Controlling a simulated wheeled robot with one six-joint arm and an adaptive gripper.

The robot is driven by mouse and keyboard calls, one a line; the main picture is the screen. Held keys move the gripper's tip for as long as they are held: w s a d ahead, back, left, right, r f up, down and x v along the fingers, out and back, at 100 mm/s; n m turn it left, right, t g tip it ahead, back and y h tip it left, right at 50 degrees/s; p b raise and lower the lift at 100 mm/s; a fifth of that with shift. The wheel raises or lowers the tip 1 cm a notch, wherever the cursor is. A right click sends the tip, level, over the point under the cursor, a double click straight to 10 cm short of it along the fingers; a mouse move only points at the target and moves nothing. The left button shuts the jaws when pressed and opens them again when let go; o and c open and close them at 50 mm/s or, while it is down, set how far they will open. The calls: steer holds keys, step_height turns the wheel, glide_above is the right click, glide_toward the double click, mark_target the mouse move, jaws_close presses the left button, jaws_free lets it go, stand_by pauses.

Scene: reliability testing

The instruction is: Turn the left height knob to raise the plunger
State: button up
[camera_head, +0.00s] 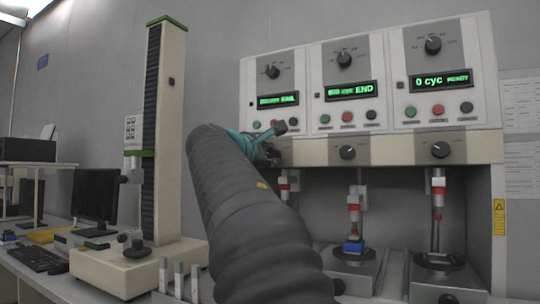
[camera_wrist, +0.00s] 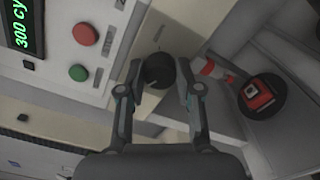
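The left height knob (camera_wrist: 159,70) is a round black knob on a beige strip in the wrist view. In the head view, my arm and gripper (camera_head: 272,152) cover it. In the wrist view my gripper (camera_wrist: 160,88) is open, with one finger on each side of the knob. I cannot tell whether the fingers touch it. The left plunger, with red and white bands, shows in the wrist view (camera_wrist: 213,68) and partly in the head view (camera_head: 284,187). In the wrist view, a red block (camera_wrist: 259,95) sits on a round black pad below the plunger.
The middle height knob (camera_head: 347,152) and right height knob (camera_head: 440,150) are on the same strip. Above are dials, lit displays and red and green buttons, including a red button (camera_wrist: 85,34) close to my gripper. A tall column stand (camera_head: 166,130) stands left.

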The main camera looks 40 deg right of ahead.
steer(key=o, duration=0.4)
steer(key=v, duration=1.2)
steer(key=shift+w, duration=0.1)
